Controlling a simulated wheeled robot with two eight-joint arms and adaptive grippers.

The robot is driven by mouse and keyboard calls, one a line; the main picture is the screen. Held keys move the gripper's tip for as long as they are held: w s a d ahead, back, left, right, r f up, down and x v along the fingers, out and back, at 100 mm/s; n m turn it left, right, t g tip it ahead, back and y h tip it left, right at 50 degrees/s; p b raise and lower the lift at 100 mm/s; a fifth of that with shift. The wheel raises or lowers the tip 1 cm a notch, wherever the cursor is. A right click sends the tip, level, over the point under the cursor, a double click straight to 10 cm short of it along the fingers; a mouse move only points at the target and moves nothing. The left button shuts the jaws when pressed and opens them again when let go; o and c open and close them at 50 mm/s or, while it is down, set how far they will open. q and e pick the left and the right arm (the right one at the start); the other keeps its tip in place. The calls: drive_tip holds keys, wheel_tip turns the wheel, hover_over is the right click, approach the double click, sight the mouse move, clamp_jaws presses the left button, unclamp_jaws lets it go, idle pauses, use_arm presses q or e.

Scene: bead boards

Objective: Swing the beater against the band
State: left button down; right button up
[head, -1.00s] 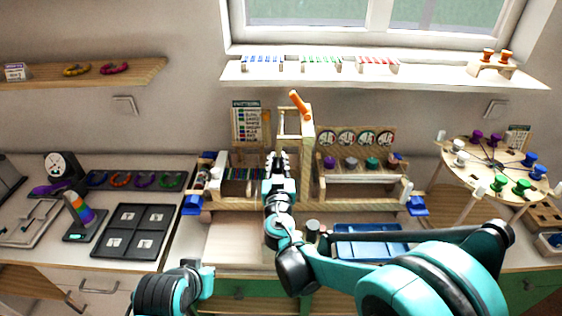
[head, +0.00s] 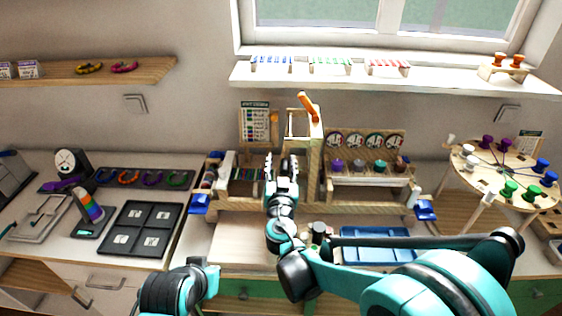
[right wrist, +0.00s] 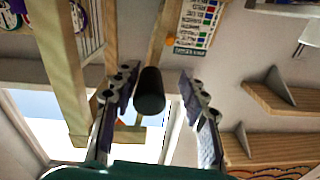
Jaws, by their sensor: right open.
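A wooden loom-like stand (head: 315,165) with an upright frame and an orange lever (head: 309,106) on top stands on the counter. My right gripper (head: 283,163) is open in front of this stand. In the right wrist view, a black cylindrical grip (right wrist: 150,92) shows between the spread fingers of my right gripper (right wrist: 155,112), with visible gaps on both sides. It looks like the beater's handle, but its join to the stand is hidden. In the head view my gripper hides this spot. The band cannot be made out clearly. My left gripper is out of view; only part of that arm shows.
A pattern chart (head: 256,122) stands behind the stand on the left. A rack with round dials (head: 366,140) is on the right. A blue tray (head: 378,246) lies in front, below my right arm. A round peg table (head: 505,172) stands far right, a black tray (head: 141,229) left.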

drive_tip(key=s, duration=1.1)
drive_tip(key=shift+d, duration=0.2)
drive_tip(key=shift+s, duration=0.1)
drive_tip(key=s+d+f+m+g+h, duration=0.1)
drive_tip(key=s+d+f+g+h, duration=0.15)
drive_tip(key=d, duration=0.65)
drive_tip(key=s+d+f+g+h, duration=0.2)
drive_tip(key=s+d+f+g, duration=0.15)
drive_tip(key=d, duration=0.65)
drive_tip(key=s+f+n+g+y, duration=0.1)
drive_tip(key=s+f+g+y, duration=0.1)
drive_tip(key=s, duration=0.4)
drive_tip(key=s+d+f+g+y, duration=0.1)
drive_tip(key=s+g+y, duration=0.1)
drive_tip(key=s, duration=0.3)
drive_tip(key=shift+s+f+n+g, duration=0.4)
drive_tip(key=shift+g, duration=0.2)
drive_tip(key=shift+d, duration=0.1)
